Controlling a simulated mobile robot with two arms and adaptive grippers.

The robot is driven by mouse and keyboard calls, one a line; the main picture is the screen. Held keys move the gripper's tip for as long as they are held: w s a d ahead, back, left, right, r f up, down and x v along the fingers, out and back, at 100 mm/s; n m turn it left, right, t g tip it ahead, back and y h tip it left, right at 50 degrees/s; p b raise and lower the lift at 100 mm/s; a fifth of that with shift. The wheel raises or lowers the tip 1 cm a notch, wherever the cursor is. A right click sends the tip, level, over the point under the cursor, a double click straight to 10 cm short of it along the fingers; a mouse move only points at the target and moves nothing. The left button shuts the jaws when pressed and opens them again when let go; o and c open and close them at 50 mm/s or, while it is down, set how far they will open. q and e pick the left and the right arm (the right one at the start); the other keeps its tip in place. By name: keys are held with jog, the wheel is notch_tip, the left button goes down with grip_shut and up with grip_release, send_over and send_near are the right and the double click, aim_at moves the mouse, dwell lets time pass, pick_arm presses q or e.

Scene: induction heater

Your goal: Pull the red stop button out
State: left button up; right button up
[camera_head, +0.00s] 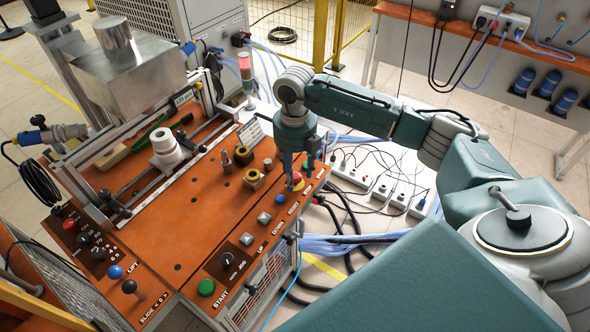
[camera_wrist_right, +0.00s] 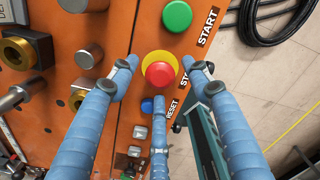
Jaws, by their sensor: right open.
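The red stop button (camera_wrist_right: 160,74) sits on a yellow ring on the orange panel in the right wrist view. In the head view the red button (camera_head: 296,178) shows at the panel's right side, partly covered by my fingers. My right gripper (camera_wrist_right: 159,76) is open, with three blue fingers spread around the button: one at its left, one at its right and one below it in the picture. I see gaps between the fingers and the button; contact cannot be told. In the head view my right gripper (camera_head: 297,170) points down over the button. My left gripper is not in view.
A green button (camera_wrist_right: 177,16) sits beside the stop button, and a blue button (camera_wrist_right: 147,106) by the RESET label. Metal knobs (camera_wrist_right: 88,55) and a brass ring fitting (camera_head: 253,176) stand close by. Power strips and cables (camera_head: 385,186) lie on the floor beyond the panel edge.

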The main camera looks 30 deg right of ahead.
aim_at(295, 176)
grip_shut()
jog(key=shift+w+r, duration=0.1)
jog(key=shift+r, duration=0.5)
jog(key=shift+c, duration=0.3)
grip_release()
jog(key=shift+o, duration=0.3)
jog(key=shift+r, duration=0.1)
notch_tip(295, 176, up, 12)
